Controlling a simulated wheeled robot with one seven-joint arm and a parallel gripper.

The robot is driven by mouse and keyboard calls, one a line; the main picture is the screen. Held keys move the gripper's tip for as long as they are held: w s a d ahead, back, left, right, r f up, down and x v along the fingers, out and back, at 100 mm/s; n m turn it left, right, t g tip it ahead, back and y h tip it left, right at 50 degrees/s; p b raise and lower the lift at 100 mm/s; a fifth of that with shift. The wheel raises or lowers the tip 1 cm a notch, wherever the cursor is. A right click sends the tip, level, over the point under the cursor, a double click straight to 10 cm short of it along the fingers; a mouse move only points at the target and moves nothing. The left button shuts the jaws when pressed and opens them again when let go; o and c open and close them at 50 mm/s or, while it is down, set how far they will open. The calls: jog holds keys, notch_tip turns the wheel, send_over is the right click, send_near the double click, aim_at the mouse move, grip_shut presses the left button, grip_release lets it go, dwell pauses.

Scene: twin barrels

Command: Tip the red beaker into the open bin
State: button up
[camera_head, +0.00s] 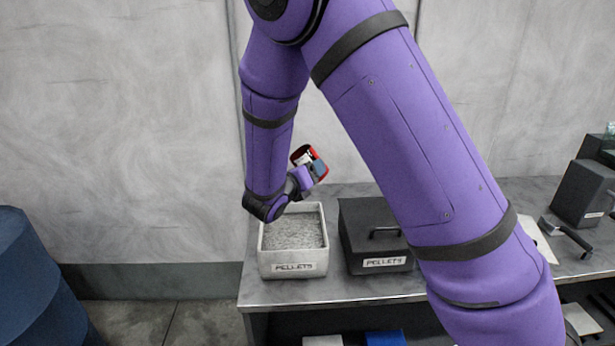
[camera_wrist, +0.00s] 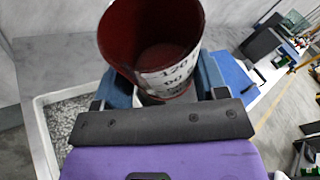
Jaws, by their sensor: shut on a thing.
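The red beaker (camera_wrist: 150,45) has a white label with black print, and its open mouth shows in the wrist view. Its inside looks dark red; I cannot tell whether it holds anything. My gripper (camera_wrist: 165,82) is shut on the beaker, with a blue-grey finger on each side. In the head view the beaker (camera_head: 322,168) looks tilted and is held above the back right of the open bin (camera_head: 293,266). This bin is white, labelled PELLETS, and holds grey pellets. Part of it also shows in the wrist view (camera_wrist: 42,135).
A dark bin (camera_head: 362,248) with a closed, handled lid, also labelled PELLETS, stands right of the open bin on the grey bench (camera_head: 335,290). A dark box (camera_head: 583,193) stands far right. A blue barrel (camera_head: 30,275) is on the floor at left.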

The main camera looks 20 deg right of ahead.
jog(key=shift+m+y, duration=0.3)
jog(key=r+m+y, duration=0.2)
jog(key=shift+m+g, duration=0.4)
jog(key=shift+r+m+y, duration=0.3)
jog(key=shift+m+y, duration=0.4)
jog(key=shift+y, duration=0.1)
jog(key=shift+w+d, duration=0.1)
